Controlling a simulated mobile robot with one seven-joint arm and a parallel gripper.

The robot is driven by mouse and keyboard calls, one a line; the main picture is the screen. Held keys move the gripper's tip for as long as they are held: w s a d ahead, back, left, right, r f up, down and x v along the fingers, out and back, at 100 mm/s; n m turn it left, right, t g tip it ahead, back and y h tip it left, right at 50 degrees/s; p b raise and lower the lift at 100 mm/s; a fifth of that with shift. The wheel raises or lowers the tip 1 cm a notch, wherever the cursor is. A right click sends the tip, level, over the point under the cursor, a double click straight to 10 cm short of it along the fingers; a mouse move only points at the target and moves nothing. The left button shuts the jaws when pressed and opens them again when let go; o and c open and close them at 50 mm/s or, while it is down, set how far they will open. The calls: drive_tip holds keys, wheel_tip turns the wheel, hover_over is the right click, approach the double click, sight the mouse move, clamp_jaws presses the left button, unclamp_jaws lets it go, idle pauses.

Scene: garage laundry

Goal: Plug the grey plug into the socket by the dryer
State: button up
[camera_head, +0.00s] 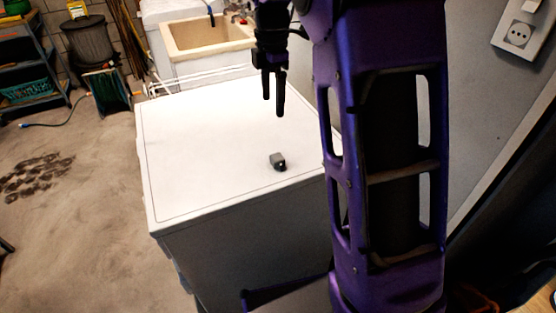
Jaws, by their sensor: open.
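The grey plug (277,161) lies on the white top of the dryer-like appliance (190,150), near its right side. It looks small and blocky, with a dark end at its lower right. My gripper (273,108) is open and empty, fingers pointing down, above the appliance top and behind the plug in the picture. It is apart from the plug. The socket (519,35) is a white wall plate with a round outlet at the upper right. No plug is in its round outlet.
My purple arm stands right of the appliance and hides part of the wall. A sink basin (208,48) and white rails are behind. A shelf (30,60), a dark bin (90,40) and a green crate (106,90) stand at the left. The appliance top is otherwise clear.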

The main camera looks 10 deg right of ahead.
drive_tip(key=b, duration=0.2)
hover_over(277, 157)
drive_tip(key=f, duration=1.2)
drive_tip(key=shift+w+a+f, duration=0.1)
drive_tip(key=shift+w+a, duration=0.25)
drive_tip(key=shift+s+d+f+b, duration=0.1)
drive_tip(key=shift+d+f, duration=0.05)
drive_tip(key=shift+f, duration=0.7)
drive_tip(key=shift+s+d+f+b, duration=0.1)
drive_tip(key=shift+f, duration=0.8)
drive_tip(key=shift+s+d+f+b, duration=0.1)
drive_tip(key=shift+d+f, duration=0.05)
drive_tip(key=shift+f, duration=0.7)
clamp_jaws()
wheel_tip(277, 157, up, 10)
drive_tip(key=p, duration=0.1)
